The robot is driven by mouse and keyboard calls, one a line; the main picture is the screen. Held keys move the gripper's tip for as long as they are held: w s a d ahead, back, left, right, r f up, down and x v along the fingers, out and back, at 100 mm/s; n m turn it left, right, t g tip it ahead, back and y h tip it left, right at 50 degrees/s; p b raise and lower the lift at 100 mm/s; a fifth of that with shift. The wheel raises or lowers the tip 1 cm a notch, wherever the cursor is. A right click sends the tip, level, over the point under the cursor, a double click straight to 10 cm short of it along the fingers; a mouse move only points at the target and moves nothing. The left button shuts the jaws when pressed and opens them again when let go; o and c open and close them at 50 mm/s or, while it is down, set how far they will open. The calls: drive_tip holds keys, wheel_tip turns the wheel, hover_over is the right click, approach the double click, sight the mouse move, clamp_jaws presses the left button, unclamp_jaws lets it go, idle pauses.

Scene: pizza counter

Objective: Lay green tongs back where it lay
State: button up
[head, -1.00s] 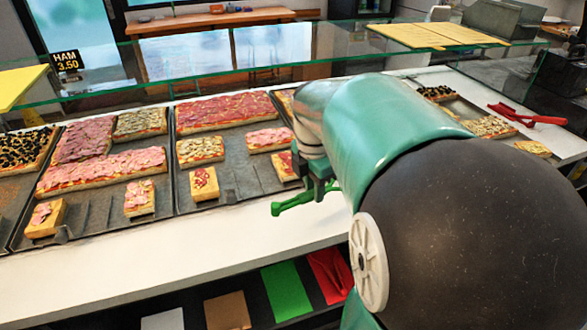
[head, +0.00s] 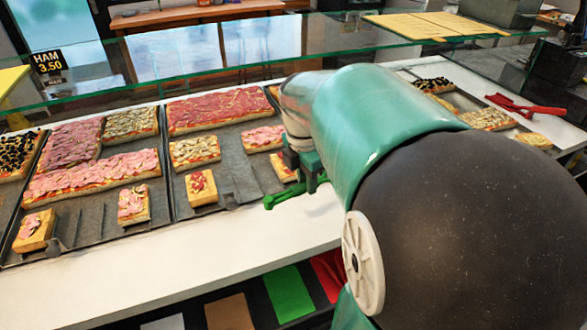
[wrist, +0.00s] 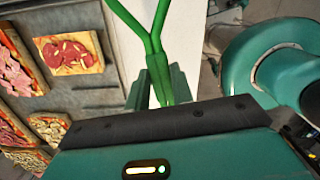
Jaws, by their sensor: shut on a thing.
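The green tongs (wrist: 159,72) are between the fingers of my gripper (wrist: 160,92) in the wrist view, with their two arms spreading away from it. In the head view one end of the green tongs (head: 284,196) sticks out to the left of my gripper (head: 312,178), over the white counter's edge beside the tray. My arm hides the rest of the tongs. I cannot tell whether the tongs touch the counter.
Dark trays (head: 100,223) with several pizza slabs and cut pieces lie left of my gripper. The white counter strip (head: 200,250) in front is clear. Red tongs (head: 525,106) lie at the far right. A glass shelf (head: 220,75) spans the back. Coloured sheets (head: 287,292) sit below the counter.

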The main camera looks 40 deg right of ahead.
hover_over(308, 220)
drive_tip(key=shift+w+a+f, duration=0.1)
drive_tip(key=shift+w+f, duration=0.1)
drive_tip(key=shift+f, duration=1.25)
drive_tip(key=shift+w+f, duration=0.2)
drive_tip(key=shift+f, duration=1.2)
drive_tip(key=o, duration=0.7)
drive_tip(key=shift+o, duration=0.2)
drive_tip(key=shift+f, duration=0.2)
drive_tip(key=shift+s+a+f+m, duration=0.1)
drive_tip(key=shift+s+f+m, duration=0.1)
drive_tip(key=shift+f, duration=0.55)
drive_tip(key=shift+s+a+f+m, duration=0.1)
drive_tip(key=shift+f+m, duration=0.1)
drive_tip(key=shift+f, duration=0.55)
drive_tip(key=shift+f, duration=0.3)
drive_tip(key=o, duration=0.6)
